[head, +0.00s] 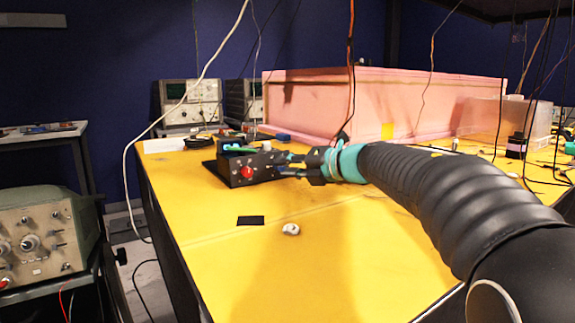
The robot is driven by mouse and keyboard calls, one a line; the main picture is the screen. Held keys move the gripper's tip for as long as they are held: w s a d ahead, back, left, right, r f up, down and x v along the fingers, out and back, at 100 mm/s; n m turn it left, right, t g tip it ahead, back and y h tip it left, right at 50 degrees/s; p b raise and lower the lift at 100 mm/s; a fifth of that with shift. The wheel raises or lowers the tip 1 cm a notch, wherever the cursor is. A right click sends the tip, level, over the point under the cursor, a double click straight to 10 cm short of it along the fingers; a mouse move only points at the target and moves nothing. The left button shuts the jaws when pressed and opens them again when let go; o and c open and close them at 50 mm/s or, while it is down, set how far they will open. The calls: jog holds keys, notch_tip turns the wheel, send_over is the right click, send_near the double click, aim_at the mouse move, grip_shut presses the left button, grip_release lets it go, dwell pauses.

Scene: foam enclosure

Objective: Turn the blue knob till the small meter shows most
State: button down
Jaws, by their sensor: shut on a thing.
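A small black box (265,169) stands on the yellow table, with a red knob (248,172) on its front and a teal piece (236,149) on top. My gripper (284,164) reaches in from the right, its dark fingers against the right side of the box. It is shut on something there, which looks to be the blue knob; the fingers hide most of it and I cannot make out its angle. I cannot make out the small meter or its reading from here.
The yellow table (330,245) is clear in front, except for a black square (250,220) and a small white object (291,229). A pink foam enclosure (315,100) stands behind the box. A white cable (178,103) hangs at the left. Instruments (45,238) stand left of the table.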

jog(key=shift+m+y, duration=0.4)
jog(key=shift+m, duration=0.2)
jog(key=c, duration=1)
grip_release()
jog(key=shift+o, duration=0.2)
jog(key=shift+d, duration=0.1)
jog(key=v, duration=1.1)
jog(key=shift+s+d+f, duration=0.15)
jog(key=shift+d, duration=0.15)
jog(key=shift+s+d, duration=0.1)
